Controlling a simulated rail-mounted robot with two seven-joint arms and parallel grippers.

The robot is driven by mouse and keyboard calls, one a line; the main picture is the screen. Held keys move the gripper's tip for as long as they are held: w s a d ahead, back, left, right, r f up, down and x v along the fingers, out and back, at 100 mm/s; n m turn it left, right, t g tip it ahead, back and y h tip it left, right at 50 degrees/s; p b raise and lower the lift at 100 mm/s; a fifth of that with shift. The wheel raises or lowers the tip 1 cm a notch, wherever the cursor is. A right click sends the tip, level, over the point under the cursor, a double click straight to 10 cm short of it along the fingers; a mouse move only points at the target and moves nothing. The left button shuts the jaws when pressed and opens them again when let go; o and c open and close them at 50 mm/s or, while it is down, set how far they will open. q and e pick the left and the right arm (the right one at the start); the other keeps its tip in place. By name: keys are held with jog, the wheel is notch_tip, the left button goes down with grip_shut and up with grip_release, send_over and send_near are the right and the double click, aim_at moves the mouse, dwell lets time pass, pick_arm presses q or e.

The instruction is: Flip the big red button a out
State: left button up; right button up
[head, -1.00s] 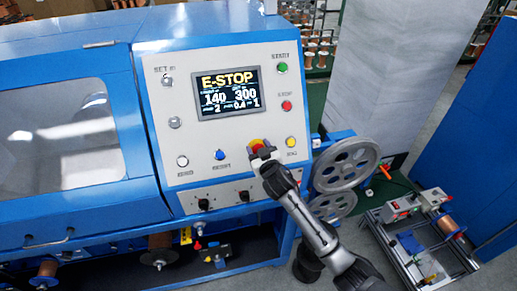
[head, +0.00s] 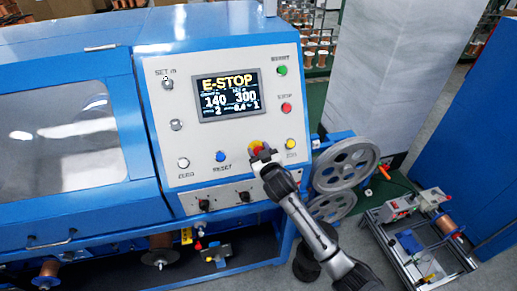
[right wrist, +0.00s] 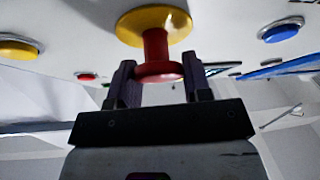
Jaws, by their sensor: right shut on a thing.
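The big red button (right wrist: 157,70) stands on a round yellow base (right wrist: 150,22) on the white control panel (head: 182,138). In the right wrist view its red head sits between the two fingers of my right gripper (right wrist: 155,80), which is shut on it. In the head view the gripper (head: 262,157) covers most of the button, and the yellow base (head: 256,146) shows just above it. The display (head: 227,95) reads E-STOP. My left gripper is not in view.
A blue button (head: 221,156) is left of the gripper, and a yellow button (head: 290,144) is to its right. A red button (head: 286,107) and a green one (head: 282,70) are above right. Large grey pulleys (head: 347,165) stand right of the panel.

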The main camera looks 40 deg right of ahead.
jog(key=o, duration=0.8)
jog(key=shift+r, duration=0.2)
jog(key=o, duration=0.3)
jog(key=shift+s+f, duration=0.1)
jog(key=shift+o, duration=0.7)
jog(key=v, duration=1.3)
jog(key=shift+s, duration=0.35)
jog(key=shift+a, duration=0.1)
